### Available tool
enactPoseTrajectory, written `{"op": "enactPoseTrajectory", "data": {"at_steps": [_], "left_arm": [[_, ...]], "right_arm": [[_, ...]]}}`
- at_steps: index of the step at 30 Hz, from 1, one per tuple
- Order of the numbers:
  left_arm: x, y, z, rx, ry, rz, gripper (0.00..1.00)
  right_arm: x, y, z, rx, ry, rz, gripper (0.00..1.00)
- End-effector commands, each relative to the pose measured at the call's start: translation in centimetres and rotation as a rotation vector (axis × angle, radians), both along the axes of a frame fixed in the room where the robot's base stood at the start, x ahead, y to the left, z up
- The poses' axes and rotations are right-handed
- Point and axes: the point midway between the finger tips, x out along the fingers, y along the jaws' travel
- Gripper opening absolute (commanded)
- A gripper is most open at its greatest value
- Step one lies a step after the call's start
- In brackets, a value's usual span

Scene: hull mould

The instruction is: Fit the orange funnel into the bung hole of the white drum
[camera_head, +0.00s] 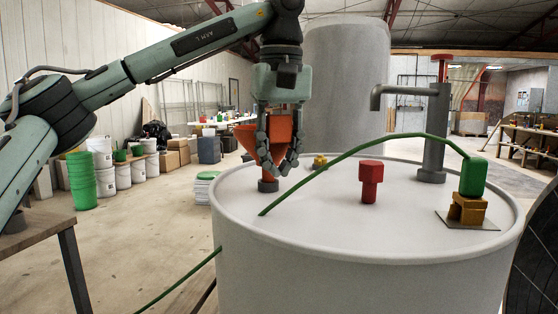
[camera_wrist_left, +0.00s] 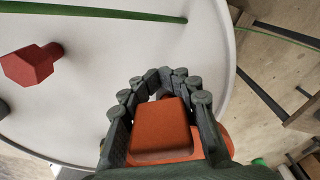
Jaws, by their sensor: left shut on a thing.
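In the left wrist view, the fingers (camera_wrist_left: 164,86) are around an orange block-shaped part of the funnel (camera_wrist_left: 161,128). The right gripper is not in view.
A red plug (camera_head: 370,180) stands on the drum top, with a small yellow piece (camera_head: 320,161) behind. A grey spout pipe (camera_head: 432,130) rises at the right. A green hose (camera_head: 345,153) arches across to a green block (camera_head: 474,176) on a yellow stand (camera_head: 466,209).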

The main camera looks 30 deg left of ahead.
Motion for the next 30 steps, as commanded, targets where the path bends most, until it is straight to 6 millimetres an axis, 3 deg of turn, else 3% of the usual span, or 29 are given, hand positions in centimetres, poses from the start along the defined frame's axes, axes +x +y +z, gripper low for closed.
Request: {"op": "enactPoseTrajectory", "data": {"at_steps": [30], "left_arm": [[0.0, 0.0, -2.6, 0.0, 0.0, -0.001, 0.0]], "right_arm": [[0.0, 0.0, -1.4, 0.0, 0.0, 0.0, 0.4]]}}
